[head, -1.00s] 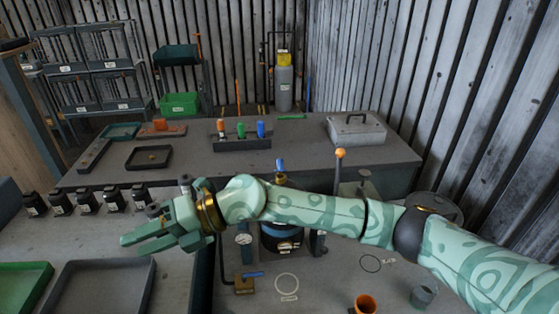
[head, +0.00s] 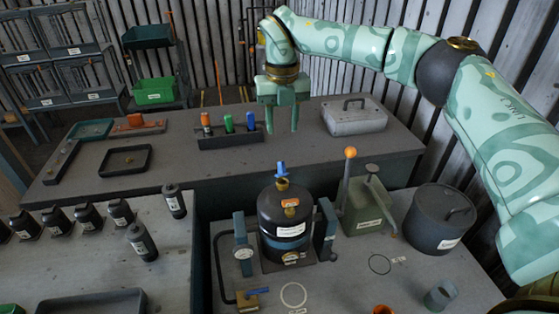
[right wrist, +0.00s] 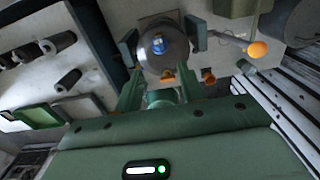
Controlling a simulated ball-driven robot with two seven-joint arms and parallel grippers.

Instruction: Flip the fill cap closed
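A black tank (head: 285,222) stands in a frame on the front bench, with a blue valve handle (head: 281,169) on top. A small orange part (head: 291,203) sits on its upper side, possibly the fill cap; I cannot tell whether it is open. In the right wrist view, the tank (right wrist: 152,62) is seen from above, with the blue handle (right wrist: 157,43) and an orange part (right wrist: 168,75) near its edge. My right gripper (head: 283,126) points down behind the tank, apart from it, open and empty. Its fingers (right wrist: 160,95) also show spread in the wrist view. My left gripper is out of view.
An orange-knobbed lever (head: 350,153) on a green box and a lidded dark pot (head: 440,218) stand right of the tank. A rack (head: 231,139) of coloured cylinders and a grey case (head: 354,116) stand on the back bench. Several black bottles (head: 88,217) stand at left.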

